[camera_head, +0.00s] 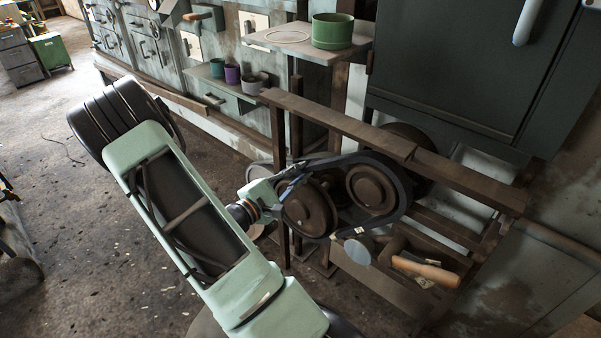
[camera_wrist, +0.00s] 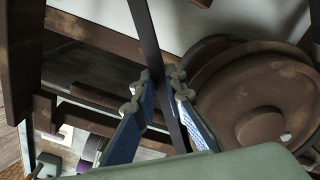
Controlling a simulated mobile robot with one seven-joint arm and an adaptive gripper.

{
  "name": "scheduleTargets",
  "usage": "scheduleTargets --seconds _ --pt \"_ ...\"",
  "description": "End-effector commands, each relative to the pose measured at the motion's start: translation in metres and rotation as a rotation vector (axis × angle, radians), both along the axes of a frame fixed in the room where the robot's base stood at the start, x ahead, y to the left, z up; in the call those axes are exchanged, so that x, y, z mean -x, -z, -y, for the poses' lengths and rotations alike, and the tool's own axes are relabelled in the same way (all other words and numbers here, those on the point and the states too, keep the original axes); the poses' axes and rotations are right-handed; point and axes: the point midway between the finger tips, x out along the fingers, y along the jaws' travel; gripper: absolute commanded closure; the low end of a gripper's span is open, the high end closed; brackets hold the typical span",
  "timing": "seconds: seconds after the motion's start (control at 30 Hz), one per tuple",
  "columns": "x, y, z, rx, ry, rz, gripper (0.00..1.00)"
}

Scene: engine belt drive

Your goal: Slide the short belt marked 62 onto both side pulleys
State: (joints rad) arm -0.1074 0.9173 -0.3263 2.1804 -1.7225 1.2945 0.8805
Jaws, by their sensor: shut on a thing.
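The black belt (camera_head: 402,193) loops around the right side pulley (camera_head: 370,188), with its upper and lower runs reaching left toward the left side pulley (camera_head: 308,208). A small pale mark sits on its lower run, too small to read. My gripper (camera_head: 287,182) is shut on the belt near its left end, at the upper left of the left pulley. In the wrist view, my fingers (camera_wrist: 160,108) have the dark belt strip (camera_wrist: 150,45) between them, beside a rusty brown pulley (camera_wrist: 255,100). I cannot tell whether the belt sits fully on either pulley rim.
A rusty rail (camera_head: 340,125) runs above the pulleys, with a larger dark wheel (camera_head: 405,137) behind it. A wooden-handled tool (camera_head: 427,270) lies below right. A green pot (camera_head: 332,32) and a thin ring (camera_head: 287,36) sit on the shelf. Floor at left is open.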

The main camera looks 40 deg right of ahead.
Motion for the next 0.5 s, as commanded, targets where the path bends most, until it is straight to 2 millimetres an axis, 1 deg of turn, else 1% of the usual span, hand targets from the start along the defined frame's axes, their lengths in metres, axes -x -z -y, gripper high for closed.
scheduleTargets --seconds 0.07,0.1,0.23,0.27,0.5 --pt "0.0005 0.0018 0.0013 0.002 0.002 0.0 1.0" --pt "0.0006 0.0007 0.0014 0.001 0.003 0.0 0.85" --pt "0.0005 0.0009 0.0011 0.0 0.002 0.0 0.7" --pt "0.0005 0.0009 0.001 0.0 0.002 0.0 0.69" --pt "0.0003 0.002 0.0001 -0.002 0.001 0.0 0.69"
